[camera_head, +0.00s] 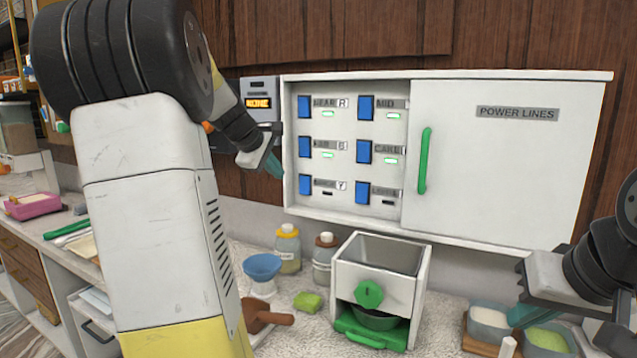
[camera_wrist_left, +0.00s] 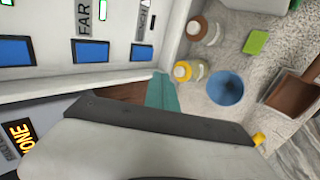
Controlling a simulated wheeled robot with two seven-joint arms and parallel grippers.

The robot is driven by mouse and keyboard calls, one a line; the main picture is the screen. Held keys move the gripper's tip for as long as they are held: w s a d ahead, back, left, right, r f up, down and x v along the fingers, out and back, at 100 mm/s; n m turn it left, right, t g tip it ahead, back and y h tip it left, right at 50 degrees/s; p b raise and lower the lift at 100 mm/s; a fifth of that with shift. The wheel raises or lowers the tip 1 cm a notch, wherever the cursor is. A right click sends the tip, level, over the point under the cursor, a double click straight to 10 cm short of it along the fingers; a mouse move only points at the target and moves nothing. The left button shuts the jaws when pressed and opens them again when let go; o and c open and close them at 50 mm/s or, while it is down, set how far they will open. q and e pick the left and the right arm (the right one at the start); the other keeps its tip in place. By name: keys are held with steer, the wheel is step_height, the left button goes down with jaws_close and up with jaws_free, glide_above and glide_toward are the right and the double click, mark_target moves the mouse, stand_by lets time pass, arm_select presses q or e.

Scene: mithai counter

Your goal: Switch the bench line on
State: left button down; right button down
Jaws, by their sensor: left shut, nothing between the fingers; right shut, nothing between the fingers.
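The power panel (camera_head: 350,212) is a white wall box with its sliding door (camera_head: 500,160), marked POWER LINES, over the right part. The open part shows several blue switches in two columns. Green lamps glow beside the top and middle rows; the lamps by the bottom left switch (camera_head: 305,184) and bottom right switch (camera_head: 363,192) are dark. I cannot read a bench label. My left gripper (camera_head: 273,165) is shut and empty, just left of the panel's edge; its teal fingers show in the left wrist view (camera_wrist_left: 162,92). My right gripper (camera_head: 520,317) is shut and empty at lower right.
A display unit (camera_head: 260,99) with orange text hangs left of the panel. A green handle (camera_head: 424,160) sticks out from the door. Below stand a white grinder box (camera_head: 345,280), bottles (camera_head: 288,247), a blue bowl (camera_head: 262,266) and tubs (camera_head: 547,340).

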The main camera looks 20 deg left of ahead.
arm_select(q)
glide_toward(304, 191)
step_height(304, 191, down, 4)
steer(key=shift+w+d+f, duration=0.1)
steer(key=shift+w+f, duration=0.05)
steer(key=shift+w, duration=0.95)
steer(key=shift+w+d+f, duration=0.15)
steer(key=shift+w, duration=0.95)
steer(key=shift+w+f, duration=0.1)
steer(key=shift+w, duration=0.05)
